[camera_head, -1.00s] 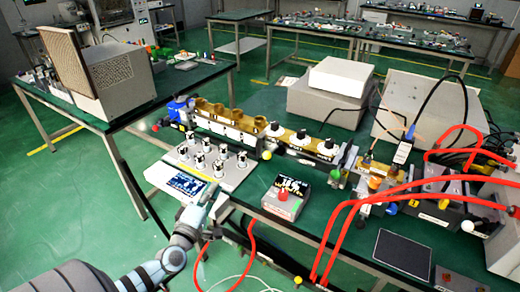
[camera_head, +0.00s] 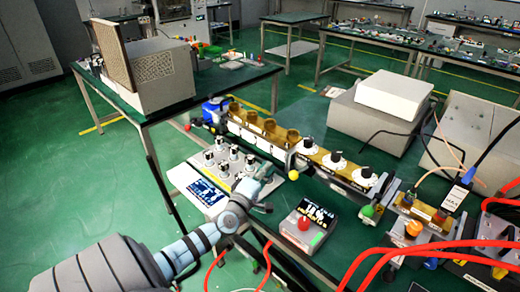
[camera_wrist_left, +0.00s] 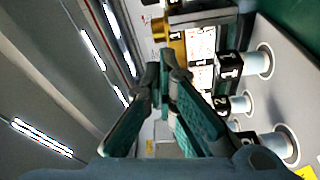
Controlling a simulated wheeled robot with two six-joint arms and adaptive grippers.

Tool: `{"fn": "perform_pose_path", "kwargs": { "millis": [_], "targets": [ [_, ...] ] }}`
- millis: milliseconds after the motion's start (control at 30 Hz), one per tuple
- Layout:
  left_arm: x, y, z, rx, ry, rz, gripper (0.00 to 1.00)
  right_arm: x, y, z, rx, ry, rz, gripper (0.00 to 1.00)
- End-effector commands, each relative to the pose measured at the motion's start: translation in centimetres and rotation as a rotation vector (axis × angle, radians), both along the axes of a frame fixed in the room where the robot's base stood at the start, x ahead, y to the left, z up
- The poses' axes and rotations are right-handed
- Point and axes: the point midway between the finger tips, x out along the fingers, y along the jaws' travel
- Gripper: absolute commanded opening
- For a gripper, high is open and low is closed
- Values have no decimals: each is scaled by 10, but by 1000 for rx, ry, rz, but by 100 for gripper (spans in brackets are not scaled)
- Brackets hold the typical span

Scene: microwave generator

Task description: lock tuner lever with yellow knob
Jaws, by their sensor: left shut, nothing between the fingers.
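The yellow knob (camera_head: 293,175) shows in the head view at the front left end of the tuner (camera_head: 333,161), a yellow block with white-and-black dials. Its lever is too small to make out clearly. My left gripper (camera_head: 266,174) is just left of the yellow knob, above the right side of the control panel. It looks apart from the knob. In the left wrist view the left gripper (camera_wrist_left: 160,82) is shut and empty, its tips close together. The yellow knob cannot be made out there. My right gripper is not in view.
A white panel with black knobs (camera_head: 222,150) and a screen (camera_head: 207,191) lies under my left arm; its knobs show in the wrist view (camera_wrist_left: 258,62). A grey box with a red button (camera_head: 305,222) stands to the right. Red hoses (camera_head: 400,252) cross the lower right.

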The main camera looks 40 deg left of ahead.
Motion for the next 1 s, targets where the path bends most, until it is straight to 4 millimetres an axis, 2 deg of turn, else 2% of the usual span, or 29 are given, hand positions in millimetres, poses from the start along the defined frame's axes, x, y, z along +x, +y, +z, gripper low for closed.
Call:
{"fn": "perform_pose_path", "kwargs": {
  "millis": [133, 233, 400, 767, 867, 1000],
  "targets": [
    [30, 10, 0, -1, -3, 2, 0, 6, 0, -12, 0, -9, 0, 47],
    [27, -10, -2, -6, 1, 1, 0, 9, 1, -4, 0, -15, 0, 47],
    [25, -26, -5, -2, 1, 3, 0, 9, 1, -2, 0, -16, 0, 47],
    [25, -30, -6, 0, 0, 4, 0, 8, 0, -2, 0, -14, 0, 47],
    [24, -33, -3, -4, 1, 33, 0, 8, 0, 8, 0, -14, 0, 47],
    [20, -49, 3, -12, 0, 169, 0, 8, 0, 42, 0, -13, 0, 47]
  ]
}}
